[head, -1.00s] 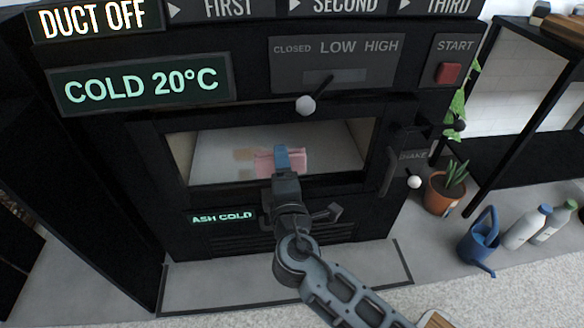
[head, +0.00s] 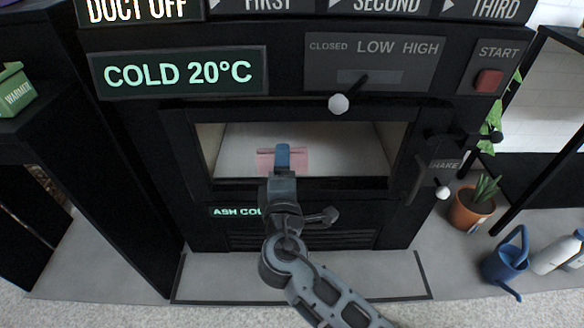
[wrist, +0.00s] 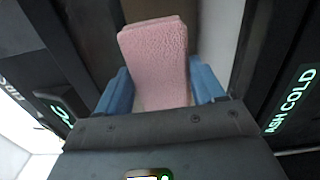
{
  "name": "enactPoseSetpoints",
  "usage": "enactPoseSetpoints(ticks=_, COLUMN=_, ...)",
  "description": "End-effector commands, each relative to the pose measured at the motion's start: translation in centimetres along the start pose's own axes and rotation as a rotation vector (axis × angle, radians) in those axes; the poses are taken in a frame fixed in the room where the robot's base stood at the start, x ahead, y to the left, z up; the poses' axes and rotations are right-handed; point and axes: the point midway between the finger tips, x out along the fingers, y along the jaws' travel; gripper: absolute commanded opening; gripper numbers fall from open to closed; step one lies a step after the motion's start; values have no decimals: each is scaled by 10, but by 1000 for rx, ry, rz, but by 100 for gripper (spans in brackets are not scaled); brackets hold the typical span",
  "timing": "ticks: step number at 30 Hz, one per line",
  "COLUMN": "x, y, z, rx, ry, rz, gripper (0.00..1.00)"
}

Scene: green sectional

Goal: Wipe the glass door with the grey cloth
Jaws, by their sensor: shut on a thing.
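The glass door (head: 350,150) is the wide pale pane in the black stove front, in the head view. My gripper (head: 283,158) is at the pane, left of its middle and low down. It is shut on a pink, fluffy cloth (wrist: 155,50), held between its two blue fingers in the wrist view. The cloth (head: 298,158) also shows in the head view, flat-looking against the lower pane; I cannot tell how firmly it touches. No grey cloth is in view. The pane behind the cloth is hidden.
A white-knobbed lever (head: 338,104) sticks out above the pane. A handle (head: 425,170) is at its right. A potted plant (head: 472,205), a blue watering can (head: 506,262) and a bottle (head: 556,254) stand at the right. A green box (head: 14,90) is at the far left.

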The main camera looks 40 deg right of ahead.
Motion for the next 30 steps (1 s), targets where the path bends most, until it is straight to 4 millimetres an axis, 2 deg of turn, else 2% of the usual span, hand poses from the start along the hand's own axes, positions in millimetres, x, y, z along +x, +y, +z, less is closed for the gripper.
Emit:
enactPoseSetpoints(ticks=3, x=2, y=3, z=-12, rx=4, ry=5, rz=6, gripper=44)
enactPoseSetpoints(ticks=13, x=1, y=3, z=-24, rx=4, ry=3, rz=5, gripper=44)
enactPoseSetpoints(ticks=24, x=-2, y=4, z=-51, rx=2, ry=2, rz=4, gripper=44)
enactPoseSetpoints(ticks=30, x=-2, y=3, z=-52, rx=1, ry=1, rz=2, gripper=44)
